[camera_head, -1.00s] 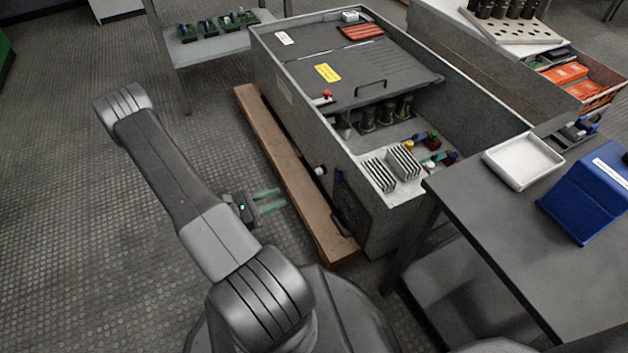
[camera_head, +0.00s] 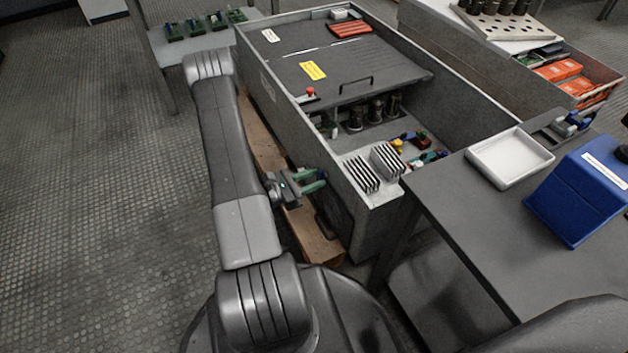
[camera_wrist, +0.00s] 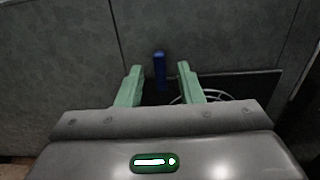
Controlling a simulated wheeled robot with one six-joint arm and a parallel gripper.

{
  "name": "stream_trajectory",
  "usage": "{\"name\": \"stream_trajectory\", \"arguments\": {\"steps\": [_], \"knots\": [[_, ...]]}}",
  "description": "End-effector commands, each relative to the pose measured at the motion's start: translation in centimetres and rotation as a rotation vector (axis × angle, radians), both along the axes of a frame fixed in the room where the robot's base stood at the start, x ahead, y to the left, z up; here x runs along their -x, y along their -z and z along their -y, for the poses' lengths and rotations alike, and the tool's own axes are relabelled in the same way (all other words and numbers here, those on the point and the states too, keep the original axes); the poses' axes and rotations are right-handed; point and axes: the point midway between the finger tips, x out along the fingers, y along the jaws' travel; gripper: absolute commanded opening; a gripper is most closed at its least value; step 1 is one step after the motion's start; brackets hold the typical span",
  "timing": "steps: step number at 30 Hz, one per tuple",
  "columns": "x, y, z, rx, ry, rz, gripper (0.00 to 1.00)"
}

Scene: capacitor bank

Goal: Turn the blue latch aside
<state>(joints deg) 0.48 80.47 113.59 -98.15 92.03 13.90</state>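The blue latch (camera_wrist: 160,68) is a small upright bar on the grey cabinet side in the wrist view. It shows between and beyond my two green fingertips, with the lower end near a dark opening. My gripper (camera_wrist: 160,85) is open, its fingers on either side of the latch in the picture; I cannot tell whether they touch it. In the head view my gripper (camera_head: 315,181) is beside the left wall of the grey cabinet (camera_head: 385,230), low near its front end. The latch is hidden there by the gripper.
A wooden beam (camera_head: 262,140) lies along the cabinet's left foot. A dark table (camera_head: 470,235) with a white tray (camera_head: 510,158) and a blue bin (camera_head: 580,200) stands close on the right. A dark grille (camera_wrist: 245,85) sits right of the latch. Open floor lies left.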

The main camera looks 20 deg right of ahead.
Motion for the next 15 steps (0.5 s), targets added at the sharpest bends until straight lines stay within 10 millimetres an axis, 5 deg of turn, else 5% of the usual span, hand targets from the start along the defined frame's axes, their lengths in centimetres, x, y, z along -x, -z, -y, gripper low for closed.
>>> {"name": "stream_trajectory", "arguments": {"steps": [13, 15], "knots": [[-0.08, -0.03, 0.66, 0.000, -0.001, 0.000, 0.34], [-0.08, -0.03, 0.66, 0.000, -0.001, 0.000, 0.20]]}}
